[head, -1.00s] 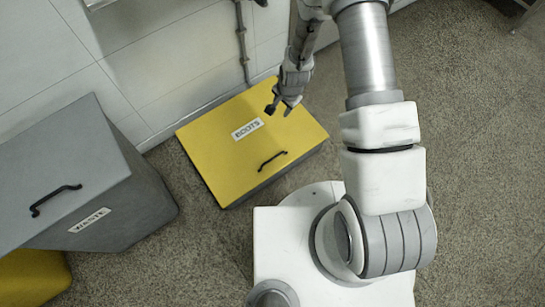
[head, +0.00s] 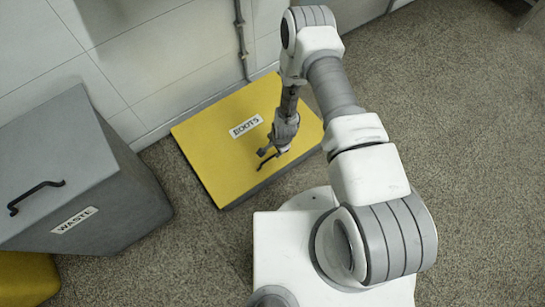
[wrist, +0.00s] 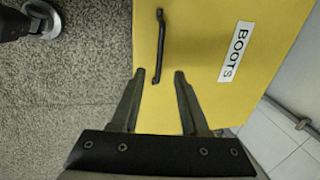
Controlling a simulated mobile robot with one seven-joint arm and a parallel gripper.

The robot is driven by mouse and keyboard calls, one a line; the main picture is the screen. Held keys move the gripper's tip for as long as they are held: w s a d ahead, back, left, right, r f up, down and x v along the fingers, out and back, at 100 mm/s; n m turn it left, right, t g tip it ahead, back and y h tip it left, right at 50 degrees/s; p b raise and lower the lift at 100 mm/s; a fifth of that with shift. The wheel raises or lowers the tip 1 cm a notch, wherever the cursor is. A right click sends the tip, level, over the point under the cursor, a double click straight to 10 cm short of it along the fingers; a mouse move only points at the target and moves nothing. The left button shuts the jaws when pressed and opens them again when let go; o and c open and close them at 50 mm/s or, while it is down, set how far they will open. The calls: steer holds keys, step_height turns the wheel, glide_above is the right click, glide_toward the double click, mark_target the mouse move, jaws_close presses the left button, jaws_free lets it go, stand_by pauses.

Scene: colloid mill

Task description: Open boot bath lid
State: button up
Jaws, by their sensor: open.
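The boot bath is a low box with a yellow lid (head: 212,146) marked BOOTS, lying shut on the floor by the wall. Its black bar handle (head: 267,162) is near the lid's front edge, partly hidden by my gripper in the head view. My gripper (head: 266,154) is over the lid at the handle. In the wrist view my gripper (wrist: 160,76) is open and empty, and the black handle (wrist: 159,45) lies just beyond the fingertips, running roughly along the pointing direction, between the lines of the two fingers. Whether a finger touches it I cannot tell. The lid (wrist: 210,70) fills the middle.
A grey WASTE bin (head: 110,165) with a black handle stands to the left, with a yellow thing (head: 25,278) below it. A tiled wall (head: 150,60) with a vertical pipe (head: 241,40) is behind. Speckled floor (head: 460,130) is clear at right.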

mark_target(272, 157)
steer(key=f+b, duration=0.1)
steer(key=f, duration=0.2)
steer(key=w+f+b, duration=0.1)
steer(key=f, duration=0.1)
steer(key=a+f+b, duration=0.1)
steer(key=f, duration=0.2)
steer(key=shift+w+f, duration=0.2)
steer(key=shift+f, duration=0.1)
jaws_close()
stand_by(1.0)
